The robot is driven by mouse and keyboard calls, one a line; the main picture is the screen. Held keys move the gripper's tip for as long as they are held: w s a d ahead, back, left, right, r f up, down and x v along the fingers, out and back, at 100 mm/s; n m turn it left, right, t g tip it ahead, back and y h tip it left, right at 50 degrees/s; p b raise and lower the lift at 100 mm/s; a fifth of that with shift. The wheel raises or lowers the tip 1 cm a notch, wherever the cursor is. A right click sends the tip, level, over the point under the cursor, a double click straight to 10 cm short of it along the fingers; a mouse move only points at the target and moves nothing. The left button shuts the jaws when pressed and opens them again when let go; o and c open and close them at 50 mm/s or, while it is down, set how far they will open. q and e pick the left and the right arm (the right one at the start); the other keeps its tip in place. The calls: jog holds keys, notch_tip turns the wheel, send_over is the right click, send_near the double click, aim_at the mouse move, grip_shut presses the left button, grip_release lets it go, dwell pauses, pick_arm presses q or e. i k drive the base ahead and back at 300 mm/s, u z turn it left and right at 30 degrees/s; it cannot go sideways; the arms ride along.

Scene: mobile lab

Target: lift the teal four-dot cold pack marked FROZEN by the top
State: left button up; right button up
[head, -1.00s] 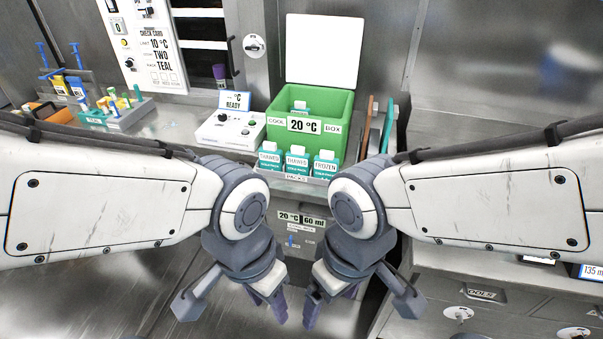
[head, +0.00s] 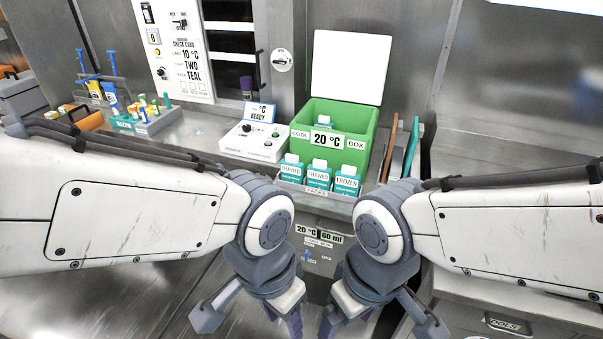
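The teal cold pack marked FROZEN (head: 347,185) has a white cap. It stands upright at the right end of the packs rack (head: 317,195), in front of the green cool box. Two similar teal packs marked THAWED, the left one (head: 291,172) and the middle one (head: 318,178), stand beside it. Dots on the packs are too small to tell. My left gripper (head: 282,318) and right gripper (head: 346,320) hang low in front of the bench, below and apart from the packs. Both look open and empty, with fingertips near or past the picture's lower edge.
The green cool box (head: 366,125) stands open behind the packs, its white lid (head: 352,68) raised. A white control box (head: 252,142) sits to its left, with a tube rack (head: 147,120) farther left. Upright panels (head: 410,148) stand to the right of the box.

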aim_at(347, 182)
jog(key=u, duration=1.15)
jog(key=i, duration=1.65)
jog(key=z, duration=1.2)
